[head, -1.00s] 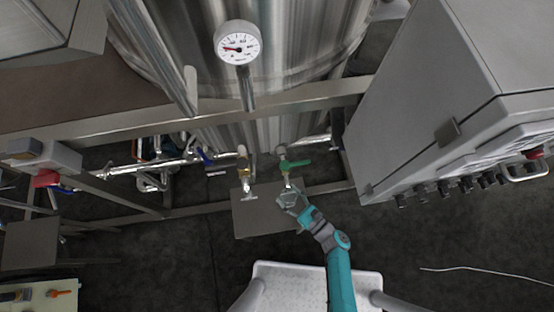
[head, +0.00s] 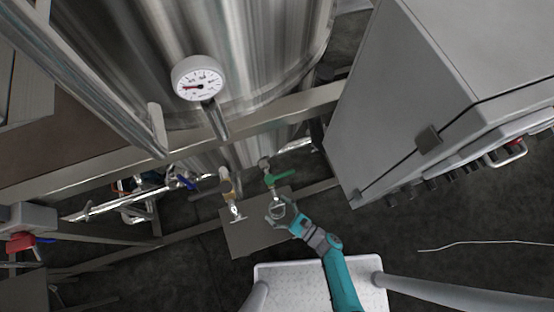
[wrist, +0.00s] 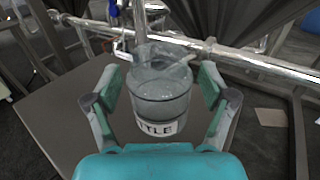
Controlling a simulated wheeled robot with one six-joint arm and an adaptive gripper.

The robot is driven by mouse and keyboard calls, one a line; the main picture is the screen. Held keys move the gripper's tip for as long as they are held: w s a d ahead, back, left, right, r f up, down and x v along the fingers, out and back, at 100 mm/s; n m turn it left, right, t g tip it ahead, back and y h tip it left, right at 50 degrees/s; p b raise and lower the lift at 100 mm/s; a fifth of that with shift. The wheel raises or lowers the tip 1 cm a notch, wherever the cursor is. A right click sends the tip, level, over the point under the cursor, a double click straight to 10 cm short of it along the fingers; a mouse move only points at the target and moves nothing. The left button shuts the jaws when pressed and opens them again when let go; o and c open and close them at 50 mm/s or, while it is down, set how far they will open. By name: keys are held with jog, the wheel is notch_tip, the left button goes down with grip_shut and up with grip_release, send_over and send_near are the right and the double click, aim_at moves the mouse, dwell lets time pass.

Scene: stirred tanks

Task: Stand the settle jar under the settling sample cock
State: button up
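The settle jar (wrist: 160,92) is a clear glass jar with a white label reading "TTLE" in the wrist view. It is upright over a grey plate (wrist: 65,118). My gripper (wrist: 160,82) has its fingers on either side of the jar, with a narrow gap showing at each side. In the head view my gripper (head: 281,211) and the jar (head: 276,212) are just below a green-handled cock (head: 275,181). No tag shows which is the settling sample cock.
The steel tank (head: 220,60) with a dial gauge (head: 199,78) rises behind, above a frame rail (head: 250,118). A large grey cabinet (head: 430,90) stands at the right. Pipework (head: 130,200) runs left of the cocks. A pale cable (head: 490,243) lies on the floor.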

jog(key=shift+r, duration=0.15)
dwell(0.4)
jog(key=shift+v, duration=6)
